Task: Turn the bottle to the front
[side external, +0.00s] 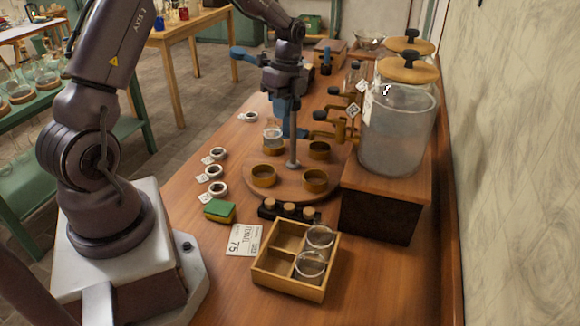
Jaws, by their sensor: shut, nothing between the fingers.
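A round wooden turntable (287,185) with a grey upright post (292,150) at its middle stands on the bench. Several brass ring holders sit around it, including a near-left one (263,175) and a near-right one (315,180). A small clear glass bottle (272,136) stands in the holder at the far left of the turntable. My gripper (290,134) has blue fingers, points down and is shut and empty. It is close to the top of the post, just right of the bottle. Whether it touches either is unclear.
A large glass jar (397,130) with brass taps stands on a wooden block (383,205) at right. In front are a compartmented wooden tray (295,262) with two glasses, a corked rack (290,212), a sponge (219,211) and a "75" card (244,239). Small tagged dishes line the left.

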